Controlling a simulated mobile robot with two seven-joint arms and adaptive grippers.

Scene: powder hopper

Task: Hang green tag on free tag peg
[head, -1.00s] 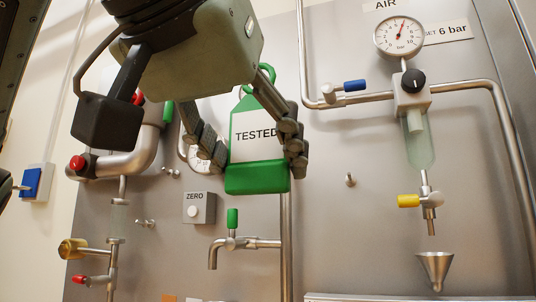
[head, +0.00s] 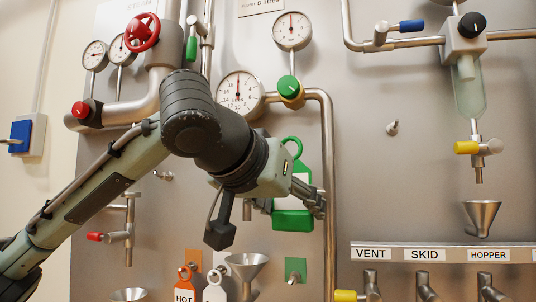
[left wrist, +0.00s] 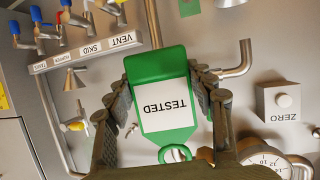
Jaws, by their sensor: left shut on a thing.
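The green tag (head: 293,221), with a white panel marked TESTED and a loop at its top, is held by my left gripper (head: 308,194). In the head view the gripper and wrist partly cover it. In the left wrist view the tag (left wrist: 163,65) appears upside down between the two fingers of my left gripper (left wrist: 158,88). A green square plate with a small bare peg (head: 295,271) is on the panel below the tag, apart from it. My right gripper does not show.
An orange HOT tag (head: 184,285) and a white tag (head: 215,287) hang left of the green plate, near a funnel (head: 246,266). A vertical pipe (head: 328,200) runs right of the tag. A labelled shelf (head: 440,254) is farther right. A ZERO button box (left wrist: 284,102) shows in the wrist view.

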